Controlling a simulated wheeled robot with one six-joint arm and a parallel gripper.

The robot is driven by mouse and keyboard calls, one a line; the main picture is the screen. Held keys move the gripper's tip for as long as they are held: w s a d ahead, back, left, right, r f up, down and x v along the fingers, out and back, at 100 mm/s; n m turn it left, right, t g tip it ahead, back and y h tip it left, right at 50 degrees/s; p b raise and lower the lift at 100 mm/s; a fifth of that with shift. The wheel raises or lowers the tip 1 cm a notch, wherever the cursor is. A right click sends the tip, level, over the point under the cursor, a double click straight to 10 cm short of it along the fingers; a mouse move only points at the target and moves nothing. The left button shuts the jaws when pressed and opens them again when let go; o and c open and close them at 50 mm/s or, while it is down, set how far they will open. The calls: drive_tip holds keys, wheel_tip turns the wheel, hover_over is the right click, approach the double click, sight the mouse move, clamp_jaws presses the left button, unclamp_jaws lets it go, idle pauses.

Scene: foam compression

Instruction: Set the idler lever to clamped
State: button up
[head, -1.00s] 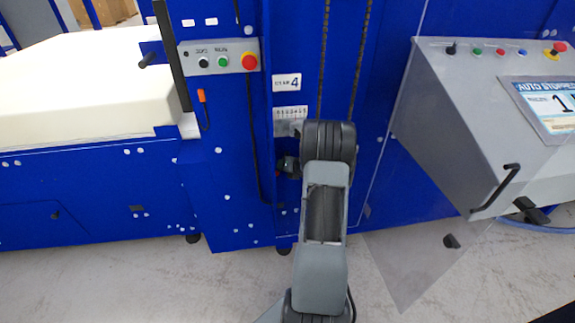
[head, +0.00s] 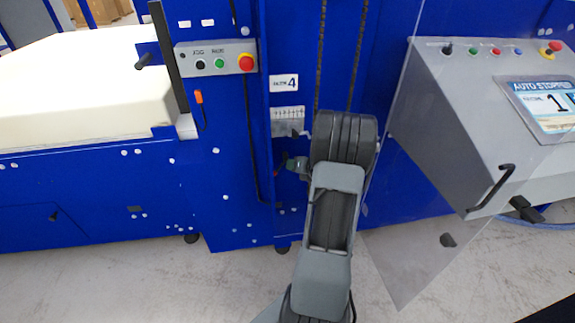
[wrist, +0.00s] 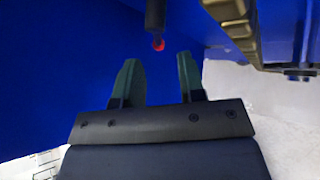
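A dark rod with a red tip (wrist: 157,42), which looks like the idler lever, hangs from the top of the wrist view. My gripper (wrist: 157,64) is open, with one dark green finger on each side of an empty gap. The rod's tip appears just beyond the fingertips, lined up with the gap and not between the fingers. In the head view my arm reaches up to the blue machine column (head: 225,150), and its wrist hides part of the area below the scale plate (head: 288,120). I cannot tell the lever's setting.
A ribbed brass-coloured bar (wrist: 235,25) runs close by at upper right in the wrist view. In the head view, a grey control console (head: 450,130) stands to the right and a cream foam block (head: 80,90) lies at left. The floor (head: 200,285) in front is clear.

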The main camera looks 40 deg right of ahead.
drive_tip(key=v, duration=0.6)
drive_tip(key=shift+c, duration=0.3)
